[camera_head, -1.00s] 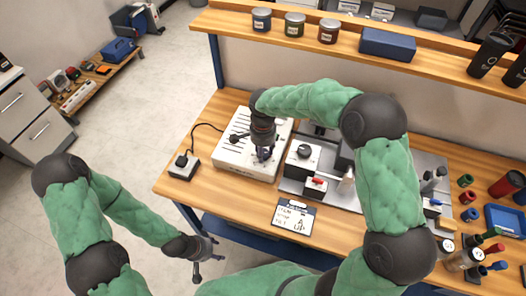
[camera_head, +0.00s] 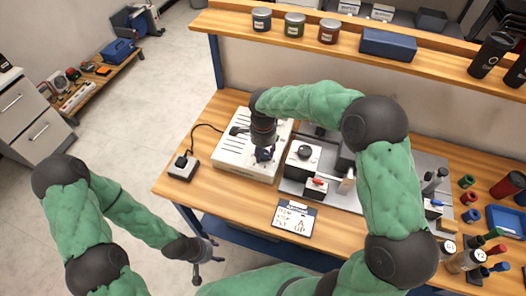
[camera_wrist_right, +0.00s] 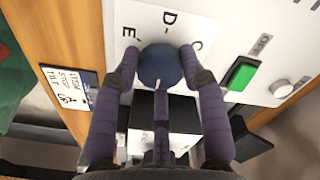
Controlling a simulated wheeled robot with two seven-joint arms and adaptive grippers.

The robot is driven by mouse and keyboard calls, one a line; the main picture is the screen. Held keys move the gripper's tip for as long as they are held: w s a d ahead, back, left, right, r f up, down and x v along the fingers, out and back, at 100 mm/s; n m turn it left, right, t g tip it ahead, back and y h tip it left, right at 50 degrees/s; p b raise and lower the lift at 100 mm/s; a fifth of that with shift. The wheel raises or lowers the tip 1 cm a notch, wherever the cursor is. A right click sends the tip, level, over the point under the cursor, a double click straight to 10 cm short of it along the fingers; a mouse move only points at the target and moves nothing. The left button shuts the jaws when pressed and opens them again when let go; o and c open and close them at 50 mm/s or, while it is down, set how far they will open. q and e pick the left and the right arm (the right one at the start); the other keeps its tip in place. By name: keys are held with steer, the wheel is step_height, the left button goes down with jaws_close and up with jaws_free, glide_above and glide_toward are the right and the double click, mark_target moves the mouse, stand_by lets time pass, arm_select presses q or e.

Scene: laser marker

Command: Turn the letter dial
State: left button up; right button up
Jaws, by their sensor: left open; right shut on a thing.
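The letter dial is a round blue knob (camera_wrist_right: 160,66) on a white panel, with the letters C, D and E around its upper side in the right wrist view. A white mark shows at its lower edge. My right gripper (camera_wrist_right: 159,64) has its fingers on both sides of the knob and is shut on it. In the head view my right gripper (camera_head: 264,154) is over the front part of the white machine box (camera_head: 232,148) and hides most of the dial. My left gripper (camera_head: 207,262) is open and empty, off the bench's front edge.
A green button (camera_wrist_right: 240,73) and a pale round knob (camera_wrist_right: 281,88) are right of the dial in the wrist view. A card with writing (camera_head: 294,218) lies at the bench front. A small cabled box (camera_head: 183,168) stands left of the machine. A black-knobbed box (camera_head: 303,158) stands right.

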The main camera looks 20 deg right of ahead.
steer(key=o, duration=1.1)
steer(key=shift+o, duration=0.2)
step_height(320, 180, up, 12)
step_height(320, 180, up, 7)
steer(key=p, duration=0.6)
glide_above(263, 153)
stand_by(0.4)
